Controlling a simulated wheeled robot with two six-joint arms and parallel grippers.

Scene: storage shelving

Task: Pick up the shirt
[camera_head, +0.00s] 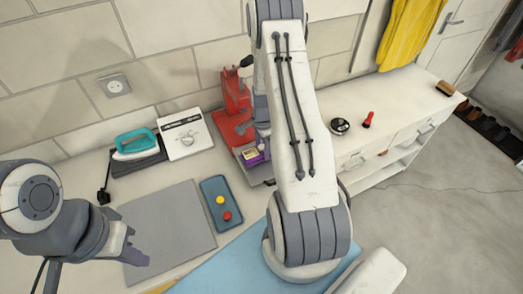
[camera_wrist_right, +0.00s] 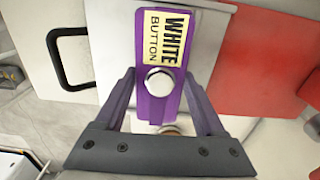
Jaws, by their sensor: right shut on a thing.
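A yellow cloth garment (camera_head: 410,32), perhaps the shirt, hangs on the back wall at the upper right, well away from both grippers. My right gripper (camera_wrist_right: 162,105) is shut on a purple box (camera_wrist_right: 158,80) with a "WHITE BUTTON" label and a round white button. In the head view, the purple box (camera_head: 252,155) is beside the red machine, and my right arm hides most of that gripper. My left gripper (camera_head: 135,257) is over the grey board at lower left; its finger gap is unclear.
A red machine (camera_head: 232,105) stands against the wall. A teal iron (camera_head: 136,143), a white box (camera_head: 185,134), a blue tray (camera_head: 222,204) with yellow and red buttons, and a grey board (camera_head: 175,220) lie on the counter. A light blue sheet (camera_head: 225,270) lies in front.

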